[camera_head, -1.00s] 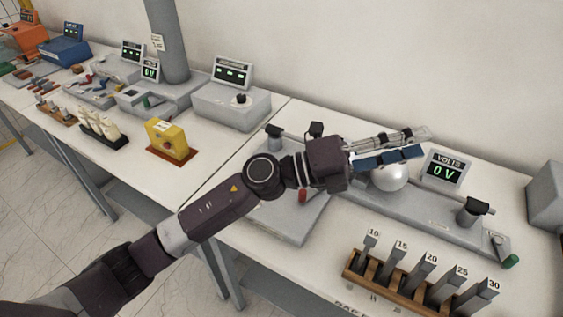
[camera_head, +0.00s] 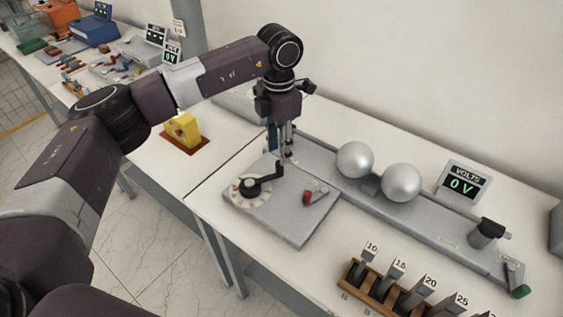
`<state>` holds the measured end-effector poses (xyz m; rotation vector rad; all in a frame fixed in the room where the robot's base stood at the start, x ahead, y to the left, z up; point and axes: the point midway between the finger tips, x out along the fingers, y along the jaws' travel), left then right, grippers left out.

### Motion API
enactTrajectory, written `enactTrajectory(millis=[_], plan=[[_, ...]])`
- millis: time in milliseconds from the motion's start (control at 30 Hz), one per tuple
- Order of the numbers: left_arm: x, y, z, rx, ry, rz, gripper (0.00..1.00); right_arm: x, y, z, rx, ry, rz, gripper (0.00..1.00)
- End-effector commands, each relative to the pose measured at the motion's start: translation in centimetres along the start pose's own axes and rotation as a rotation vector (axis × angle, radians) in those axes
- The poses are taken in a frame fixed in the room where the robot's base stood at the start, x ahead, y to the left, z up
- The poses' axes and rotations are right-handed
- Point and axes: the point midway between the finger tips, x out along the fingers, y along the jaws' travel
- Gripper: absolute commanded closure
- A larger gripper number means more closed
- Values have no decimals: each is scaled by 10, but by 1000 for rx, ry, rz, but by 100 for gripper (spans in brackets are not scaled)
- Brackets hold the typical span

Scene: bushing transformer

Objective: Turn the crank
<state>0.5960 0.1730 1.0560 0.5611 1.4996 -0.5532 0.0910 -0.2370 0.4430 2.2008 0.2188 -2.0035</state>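A black crank (camera_head: 262,181) sits on a round white dial on the grey base plate (camera_head: 293,226) of the sphere-gap device. A lever with a red knob (camera_head: 309,196) lies to its right on the same plate. A small crank with a green handle (camera_head: 518,288) is at the device's far right end. My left gripper (camera_head: 281,146) points down behind the black crank, at the left end of the device's rail. Its two fingers look apart and hold nothing visible. Whether they touch the device cannot be told. My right gripper is out of view.
Two silver spheres (camera_head: 401,182) stand on the rail, with a meter reading 0 V (camera_head: 463,185) behind. A wooden rack (camera_head: 357,287) of numbered blocks is in front. A yellow box (camera_head: 183,131) stands on the left table. The wall is close behind.

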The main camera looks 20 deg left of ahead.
Motion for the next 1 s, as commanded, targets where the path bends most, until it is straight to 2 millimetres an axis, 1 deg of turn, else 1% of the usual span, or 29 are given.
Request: enactTrajectory(millis=[33,200,300,400,533,733,1000], plan=[[6,-1,-1,1,4,-3,67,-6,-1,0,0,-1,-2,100],[34,-2,0,2,1,-4,67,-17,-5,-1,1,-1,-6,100],[47,-2,0,1,0,-4,67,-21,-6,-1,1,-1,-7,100],[57,-2,0,1,-1,-4,67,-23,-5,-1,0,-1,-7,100],[61,-2,1,2,-3,-3,67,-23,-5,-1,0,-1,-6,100],[62,-2,1,2,-3,-3,67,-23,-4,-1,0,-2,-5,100],[62,-2,1,2,-3,-4,97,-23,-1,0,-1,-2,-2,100]])
